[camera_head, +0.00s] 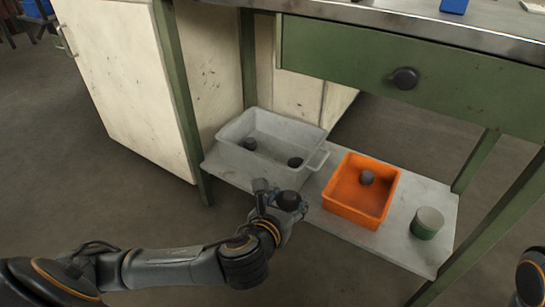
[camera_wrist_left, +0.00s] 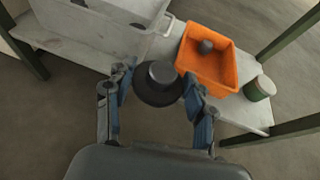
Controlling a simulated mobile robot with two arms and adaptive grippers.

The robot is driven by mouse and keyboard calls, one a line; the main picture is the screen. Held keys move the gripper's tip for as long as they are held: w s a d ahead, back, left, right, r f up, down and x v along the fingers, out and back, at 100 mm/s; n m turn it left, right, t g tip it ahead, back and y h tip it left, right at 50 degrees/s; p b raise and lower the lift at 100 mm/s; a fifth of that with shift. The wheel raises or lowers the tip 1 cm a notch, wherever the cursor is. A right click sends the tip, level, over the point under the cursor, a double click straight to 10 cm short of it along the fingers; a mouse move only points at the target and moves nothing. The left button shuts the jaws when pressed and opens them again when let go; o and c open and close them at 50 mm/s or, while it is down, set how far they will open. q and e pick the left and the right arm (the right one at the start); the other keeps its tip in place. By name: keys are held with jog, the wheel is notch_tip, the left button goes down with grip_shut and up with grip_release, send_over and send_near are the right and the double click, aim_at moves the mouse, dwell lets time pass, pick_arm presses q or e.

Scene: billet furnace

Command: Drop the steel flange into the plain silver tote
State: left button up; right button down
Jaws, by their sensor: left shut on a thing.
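The steel flange (camera_wrist_left: 160,83) is a dark round piece with a raised hub. My left gripper (camera_wrist_left: 158,88) is shut on it, one finger on each side. In the head view the left gripper (camera_head: 283,205) holds the flange (camera_head: 289,200) in front of the low shelf, near the silver tote's front right corner. The plain silver tote (camera_head: 287,131) stands on the shelf, with two dark round pieces inside. It also shows at the top of the left wrist view (camera_wrist_left: 115,33). My right gripper does not show.
An orange bin (camera_head: 354,212) with a dark piece in it stands right of the tote on the shelf (camera_head: 402,247). A green and white can (camera_head: 427,223) stands further right. A green drawer (camera_head: 420,75) and bench top are above. Green legs flank the shelf.

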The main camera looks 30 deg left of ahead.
pick_arm(q)
jog(key=w+a, duration=0.3)
jog(key=a, duration=0.2)
jog(key=w+r+m+g+h, duration=0.1)
jog(key=w+r+m+h, duration=0.2)
jog(key=w, duration=0.4)
jog(key=w+r+m+g+h, duration=0.1)
jog(key=w+r+m+h, duration=0.2)
jog(key=w, duration=0.4)
jog(key=m+h, duration=0.1)
jog(key=h, duration=0.1)
jog(key=shift+w+d+r+m+h, duration=0.3)
jog(key=shift+w+d+r+m, duration=0.05)
jog(key=shift+r+m, duration=0.05)
jog(key=shift+a+f+m+g+h, duration=0.15)
jog(key=shift+a+m+g+h, duration=0.05)
jog(key=shift+m+g+h, duration=0.2)
